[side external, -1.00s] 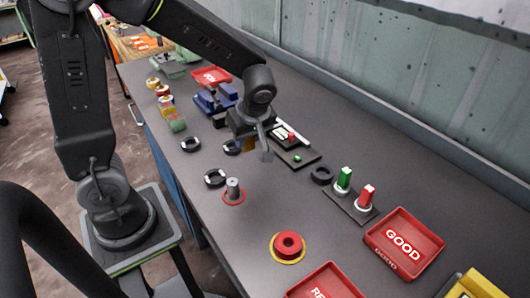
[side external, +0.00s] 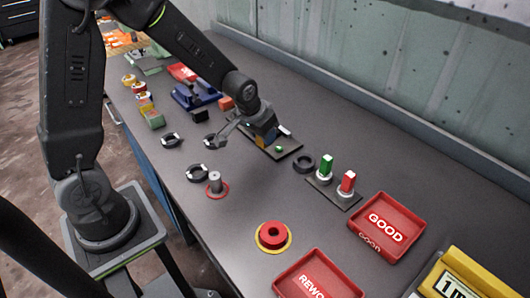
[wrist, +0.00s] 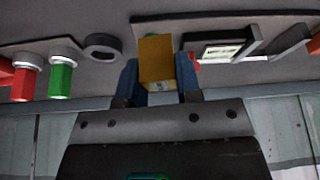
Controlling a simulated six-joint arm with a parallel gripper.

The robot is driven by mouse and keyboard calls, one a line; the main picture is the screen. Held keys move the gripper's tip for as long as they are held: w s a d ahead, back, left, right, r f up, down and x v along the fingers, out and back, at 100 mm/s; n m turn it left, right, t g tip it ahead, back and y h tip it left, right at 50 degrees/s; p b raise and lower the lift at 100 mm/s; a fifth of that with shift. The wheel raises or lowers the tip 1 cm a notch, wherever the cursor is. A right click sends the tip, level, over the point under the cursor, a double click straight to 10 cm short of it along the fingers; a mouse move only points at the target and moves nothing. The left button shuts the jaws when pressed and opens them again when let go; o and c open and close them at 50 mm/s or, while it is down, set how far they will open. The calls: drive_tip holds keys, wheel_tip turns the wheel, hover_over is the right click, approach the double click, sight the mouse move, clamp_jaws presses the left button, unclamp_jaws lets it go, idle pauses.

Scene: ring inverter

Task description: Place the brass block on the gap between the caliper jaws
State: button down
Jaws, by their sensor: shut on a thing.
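My gripper (wrist: 158,75) is shut on the brass block (wrist: 157,60), which sits between its two blue-grey fingers in the wrist view. In the side view my gripper (side external: 264,140) is over the dark board (side external: 285,149), with a bit of the brass block showing under it. The caliper (wrist: 232,48), with a pale display, lies on this board, beside the block in the wrist view. In the side view only its light end (side external: 285,130) shows past my gripper. The gap between the caliper jaws is not clearly visible, and the block's height above it cannot be told.
A green-topped post (side external: 326,168) and a red-topped post (side external: 346,184) stand near the board, with a black ring (side external: 303,163) beside them. A red GOOD tray (side external: 385,228) is at the front right. A grey peg (side external: 215,183) stands on the left side of the bench.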

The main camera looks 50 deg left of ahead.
drive_tip(key=shift+w+a+f+m+h, duration=0.15)
drive_tip(key=shift+w+a+m+h, duration=0.2)
drive_tip(key=shift+w+m, duration=0.35)
drive_tip(key=s+a+r, duration=0.6)
drive_tip(key=s+a, duration=0.1)
drive_tip(key=s, duration=0.1)
drive_tip(key=w+d+f, duration=0.1)
drive_tip(key=d+f, duration=0.1)
drive_tip(key=d, duration=0.1)
drive_tip(key=w+d+f, duration=0.2)
drive_tip(key=d, duration=0.2)
drive_tip(key=w+d+f, duration=0.1)
drive_tip(key=d+f, duration=0.2)
drive_tip(key=d, duration=0.1)
drive_tip(key=shift+w, duration=0.35)
drive_tip(key=shift+f, duration=2.05)
drive_tip(key=c, duration=0.8)
unclamp_jaws()
